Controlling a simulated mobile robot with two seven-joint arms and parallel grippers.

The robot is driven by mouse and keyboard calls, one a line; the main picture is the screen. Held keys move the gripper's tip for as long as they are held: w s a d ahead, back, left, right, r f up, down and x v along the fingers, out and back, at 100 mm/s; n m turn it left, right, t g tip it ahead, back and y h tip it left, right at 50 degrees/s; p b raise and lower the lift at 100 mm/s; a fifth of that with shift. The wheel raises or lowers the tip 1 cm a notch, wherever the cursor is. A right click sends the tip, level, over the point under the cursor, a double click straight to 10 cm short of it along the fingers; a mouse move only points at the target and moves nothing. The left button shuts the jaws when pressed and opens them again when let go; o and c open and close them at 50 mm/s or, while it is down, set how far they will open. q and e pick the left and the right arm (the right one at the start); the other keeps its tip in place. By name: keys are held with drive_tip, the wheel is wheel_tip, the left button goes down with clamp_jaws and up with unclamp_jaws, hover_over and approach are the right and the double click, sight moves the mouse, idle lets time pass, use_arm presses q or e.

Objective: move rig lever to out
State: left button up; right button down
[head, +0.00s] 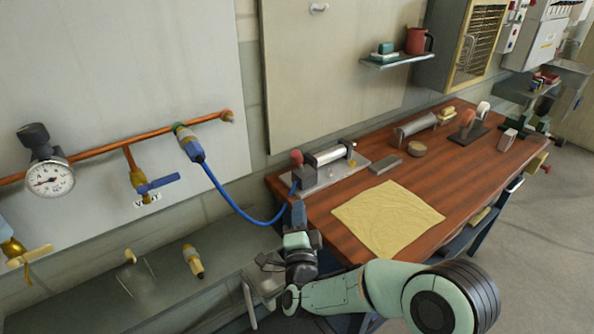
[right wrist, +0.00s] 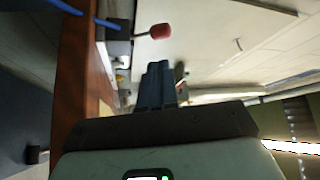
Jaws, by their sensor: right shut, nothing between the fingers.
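The rig (head: 322,169) sits at the near left corner of the wooden bench, with a silver cylinder on a grey base plate. Its lever has a red knob (head: 296,157) at the left end, standing up. My right gripper (head: 299,204) is shut and empty, just below and in front of the rig's left end, apart from the lever. Its closed fingers also show in the right wrist view (right wrist: 158,72). My left gripper is not in view.
A blue hose (head: 236,208) hangs from the wall valve to the rig, close to my right gripper. A yellow cloth (head: 388,218) lies on the bench (head: 448,190). A grey block (head: 385,164) lies right of the rig.

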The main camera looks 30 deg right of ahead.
sight(300, 159)
use_arm(q)
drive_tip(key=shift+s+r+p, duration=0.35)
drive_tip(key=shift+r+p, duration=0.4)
drive_tip(key=shift+p, duration=0.15)
use_arm(e)
drive_tip(key=x, duration=1.3)
drive_tip(key=shift+w, duration=0.1)
drive_tip(key=shift+d+r+m, duration=0.3)
drive_tip(key=shift+m, duration=0.2)
drive_tip(key=shift+d+r+g, duration=0.2)
drive_tip(key=shift+g, duration=0.3)
use_arm(q)
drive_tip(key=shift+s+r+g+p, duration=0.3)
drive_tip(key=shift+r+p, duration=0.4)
drive_tip(key=shift+p, duration=0.15)
use_arm(e)
drive_tip(key=d+m+g, duration=0.1)
drive_tip(key=m, duration=0.1)
drive_tip(key=d+r+m+g+y, duration=0.1)
drive_tip(key=d+m, duration=0.1)
drive_tip(key=shift+w+d+m+g+y, duration=0.15)
drive_tip(key=shift+m+g+y, duration=0.15)
drive_tip(key=shift+m, duration=0.1)
